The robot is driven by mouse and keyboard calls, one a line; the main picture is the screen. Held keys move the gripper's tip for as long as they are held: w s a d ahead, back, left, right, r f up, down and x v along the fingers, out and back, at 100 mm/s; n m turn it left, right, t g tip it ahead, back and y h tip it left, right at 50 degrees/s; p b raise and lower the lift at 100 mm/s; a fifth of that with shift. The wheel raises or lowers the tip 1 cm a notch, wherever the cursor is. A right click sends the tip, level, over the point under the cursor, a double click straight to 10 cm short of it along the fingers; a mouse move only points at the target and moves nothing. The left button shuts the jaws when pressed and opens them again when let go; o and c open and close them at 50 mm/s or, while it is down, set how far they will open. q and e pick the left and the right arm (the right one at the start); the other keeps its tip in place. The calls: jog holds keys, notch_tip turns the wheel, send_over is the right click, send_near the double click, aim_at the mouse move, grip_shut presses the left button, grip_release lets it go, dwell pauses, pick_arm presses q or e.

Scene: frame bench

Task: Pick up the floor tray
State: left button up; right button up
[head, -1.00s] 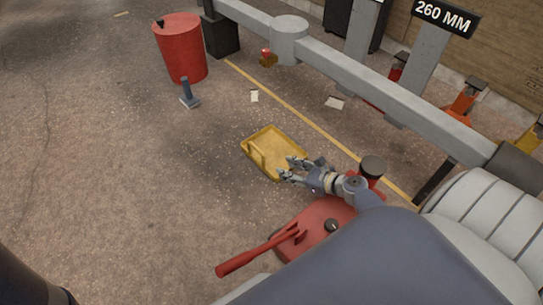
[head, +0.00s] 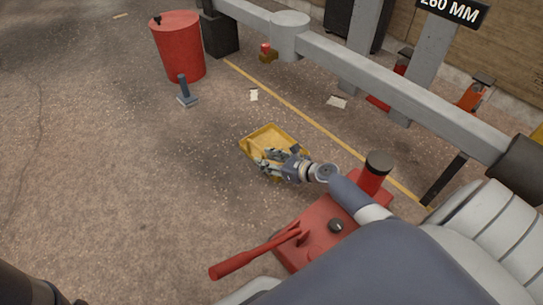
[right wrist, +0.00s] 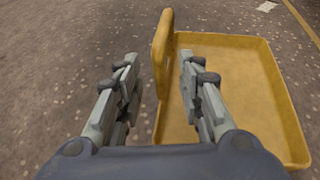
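The yellow floor tray (head: 274,137) lies on the concrete floor in the middle of the head view. In the right wrist view it fills the right half (right wrist: 245,85), with a raised handle (right wrist: 162,42) along its left side. My right gripper (head: 262,163) is over the near-left part of the tray and hides some of it in the head view. In the right wrist view its two fingers (right wrist: 160,64) are wide apart. The handle lies between and just ahead of them, with a gap on the left. My left gripper is not in view.
A red floor jack (head: 318,235) with a long handle is near my right arm. A red bin (head: 180,48) and a small grey-blue tool (head: 186,92) stand at the upper left. A grey frame beam (head: 385,85) crosses the upper right. The left floor is clear.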

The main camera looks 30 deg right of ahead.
jog(key=shift+w+a+f, duration=0.1)
jog(key=shift+w, duration=0.2)
jog(key=shift+c, duration=0.2)
grip_shut()
jog(key=shift+r, duration=0.2)
